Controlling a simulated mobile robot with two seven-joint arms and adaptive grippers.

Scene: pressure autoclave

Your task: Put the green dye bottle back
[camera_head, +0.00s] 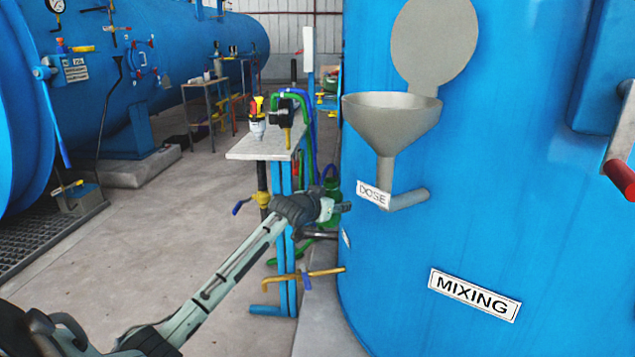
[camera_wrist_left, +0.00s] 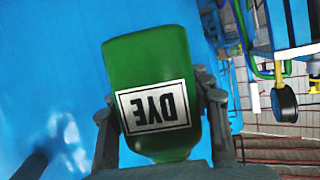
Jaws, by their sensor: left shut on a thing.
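The green dye bottle (camera_wrist_left: 147,65) fills the middle of the left wrist view. In the head view my left gripper (camera_head: 336,208) is beside the blue mixing tank (camera_head: 480,200), below and left of the DOSE funnel (camera_head: 391,122). A green shape (camera_head: 332,188) at its fingers appears to be the bottle, partly hidden. My right gripper is not in view.
A small grey-topped stand (camera_head: 240,154) left of the tank holds a white container (camera_head: 257,124) with a yellow and red top and a black item (camera_head: 285,110). Pipes and a yellow-brown valve pipe (camera_head: 300,277) run below. Open floor (camera_head: 150,230) lies to the left.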

